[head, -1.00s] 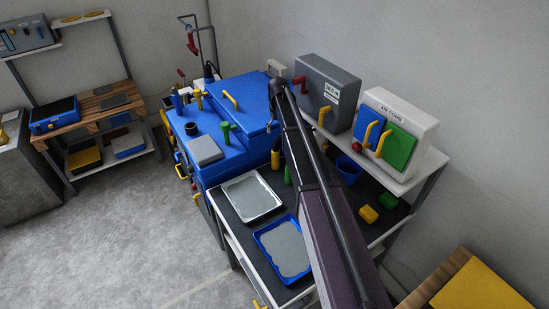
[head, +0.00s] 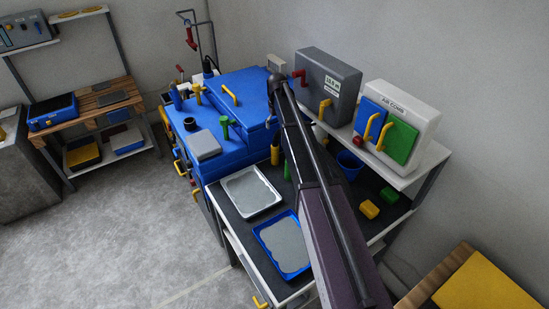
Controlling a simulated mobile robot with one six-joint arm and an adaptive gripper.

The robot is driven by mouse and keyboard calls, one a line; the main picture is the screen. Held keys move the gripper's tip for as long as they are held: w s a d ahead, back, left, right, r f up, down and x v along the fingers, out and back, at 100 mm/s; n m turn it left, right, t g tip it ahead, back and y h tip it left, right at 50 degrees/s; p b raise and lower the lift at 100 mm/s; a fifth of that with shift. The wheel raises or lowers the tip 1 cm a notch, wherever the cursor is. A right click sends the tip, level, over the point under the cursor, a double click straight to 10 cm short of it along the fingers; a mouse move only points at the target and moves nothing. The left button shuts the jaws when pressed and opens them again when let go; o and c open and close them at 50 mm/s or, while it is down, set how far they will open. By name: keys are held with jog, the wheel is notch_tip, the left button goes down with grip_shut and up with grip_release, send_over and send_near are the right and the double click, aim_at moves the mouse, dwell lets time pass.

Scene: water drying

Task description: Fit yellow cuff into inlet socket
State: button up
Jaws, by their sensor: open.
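My arm rises from the bottom centre across the bench in the head view. Its far end is beside the blue machine (head: 215,165), and my gripper cannot be made out. A short yellow piece (head: 369,209), possibly the cuff, lies on the dark bench top right of my arm, next to a green piece (head: 390,197). A yellow fitting (head: 199,93) and a green fitting (head: 225,130) stand on the blue machine. A dark round ring (head: 190,124) sits on its left part. I cannot tell which opening is the inlet socket.
A white-rimmed tray (head: 229,184) and a blue tray (head: 261,240) lie left of my arm. A blue cup (head: 349,165) stands right of it. A grey box (head: 327,80) and a white box (head: 412,117) occupy the back shelf. Floor at left is clear.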

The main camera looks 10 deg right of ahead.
aim_at(275, 145)
jog(key=shift+f+b, duration=2.95)
jog(key=shift+f, duration=0.3)
jog(key=shift+f, duration=0.1)
jog(key=f+b, duration=0.3)
jog(key=shift+s+a+f+b, duration=0.25)
jog(key=shift+a+b, duration=0.1)
jog(key=shift+a, duration=0.05)
jog(key=shift+f+b, duration=0.75)
grip_shut()
jog(key=shift+r, duration=0.2)
notch_tip(275, 145, up, 10)
jog(key=p, duration=1)
jog(key=shift+f, duration=0.15)
